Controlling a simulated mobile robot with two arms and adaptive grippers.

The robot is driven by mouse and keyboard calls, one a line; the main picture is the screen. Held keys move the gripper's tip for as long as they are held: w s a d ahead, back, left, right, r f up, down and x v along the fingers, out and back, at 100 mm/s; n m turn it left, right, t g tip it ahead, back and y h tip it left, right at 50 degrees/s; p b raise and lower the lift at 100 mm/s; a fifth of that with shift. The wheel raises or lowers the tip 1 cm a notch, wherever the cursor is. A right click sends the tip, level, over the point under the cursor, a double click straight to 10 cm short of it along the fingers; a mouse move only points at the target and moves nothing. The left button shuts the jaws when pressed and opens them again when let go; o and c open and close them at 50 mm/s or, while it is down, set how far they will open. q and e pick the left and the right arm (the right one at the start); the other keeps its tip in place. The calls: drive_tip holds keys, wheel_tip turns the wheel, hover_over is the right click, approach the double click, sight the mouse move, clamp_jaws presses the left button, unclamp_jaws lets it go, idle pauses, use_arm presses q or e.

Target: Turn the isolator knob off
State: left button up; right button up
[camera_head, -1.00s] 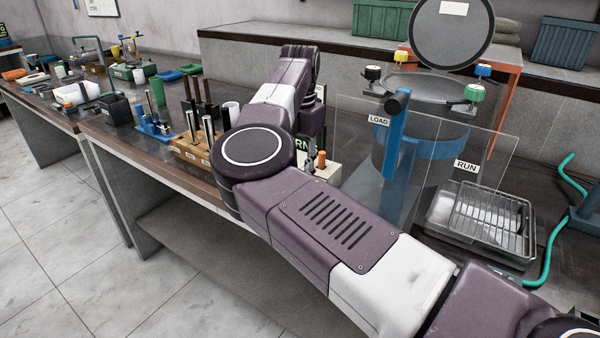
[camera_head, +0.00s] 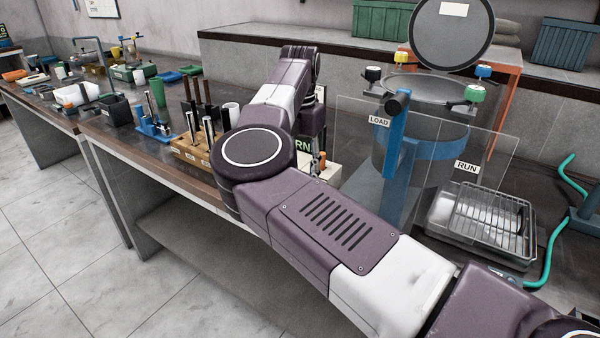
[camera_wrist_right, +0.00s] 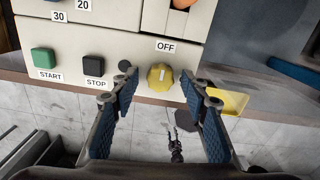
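The yellow isolator knob (camera_wrist_right: 160,77) sits on the cream control panel (camera_wrist_right: 110,45) in the right wrist view, just below the OFF label (camera_wrist_right: 166,46). A pale mark on its face runs nearly upright. My right gripper (camera_wrist_right: 159,82) is open, with one blue-padded finger to each side of the knob. Gaps show between the fingers and the knob. In the head view the panel's box (camera_head: 325,174) is partly hidden behind my right arm, and the knob cannot be made out there. My left gripper is not in view.
A green START button (camera_wrist_right: 43,58) and a black STOP button (camera_wrist_right: 93,65) lie left of the knob. A yellow plate (camera_wrist_right: 229,101) is at the right. In the head view, a clear guard (camera_head: 345,130) and a wooden tool block (camera_head: 190,151) flank my arm.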

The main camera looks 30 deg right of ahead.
wheel_tip(320, 180, up, 12)
idle(0.6)
idle(0.5)
